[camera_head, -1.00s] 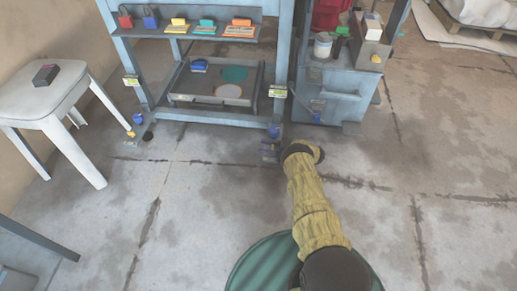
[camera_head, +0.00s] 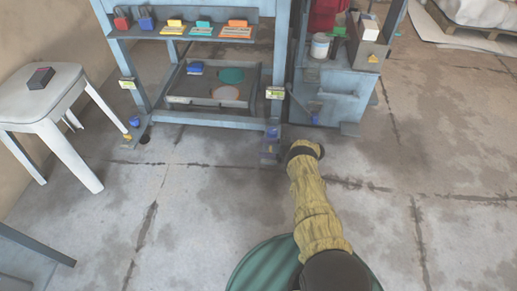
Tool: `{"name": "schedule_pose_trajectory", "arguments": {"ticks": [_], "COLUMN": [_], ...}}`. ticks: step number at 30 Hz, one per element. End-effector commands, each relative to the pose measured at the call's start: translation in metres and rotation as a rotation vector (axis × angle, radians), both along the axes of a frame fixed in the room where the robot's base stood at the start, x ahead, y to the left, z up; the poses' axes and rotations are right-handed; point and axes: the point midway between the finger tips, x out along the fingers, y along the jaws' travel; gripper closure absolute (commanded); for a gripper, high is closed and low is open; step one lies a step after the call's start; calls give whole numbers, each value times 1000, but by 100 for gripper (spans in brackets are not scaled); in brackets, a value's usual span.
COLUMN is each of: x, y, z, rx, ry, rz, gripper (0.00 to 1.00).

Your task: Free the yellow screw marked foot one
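The blue press frame stands on two front feet. At its left foot, a yellow screw (camera_head: 127,137) sits low on the floor plate below a blue knob (camera_head: 134,121). The right foot (camera_head: 270,154) has another blue knob (camera_head: 272,132) and a small, unclear fitting low down. A pale label is on each post, the left label (camera_head: 127,83) and the right label (camera_head: 275,92); I cannot read either, so I cannot tell which foot is one. My arm, in a yellow sleeve, reaches to just right of the right foot. Its dark end shows, but the gripper fingers cannot be made out.
A white stool (camera_head: 44,100) with a dark box (camera_head: 40,77) stands at left. A blue cabinet (camera_head: 335,95) stands right of the press. The press shelf (camera_head: 185,35) holds padlocks and coloured tags.

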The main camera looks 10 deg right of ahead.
Motion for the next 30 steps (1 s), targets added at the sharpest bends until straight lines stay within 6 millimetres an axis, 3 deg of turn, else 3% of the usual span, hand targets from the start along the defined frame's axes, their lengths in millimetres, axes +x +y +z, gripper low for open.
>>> {"name": "schedule_pose_trajectory", "arguments": {"ticks": [5,10,30], "x": [-2,-6,-40], "y": [-2,-18,-138], "z": [-1,-2,-2], "rx": [1,2,1], "ry": [2,1,-2], "rz": [2,1,1], "gripper": [44,44,44]}}
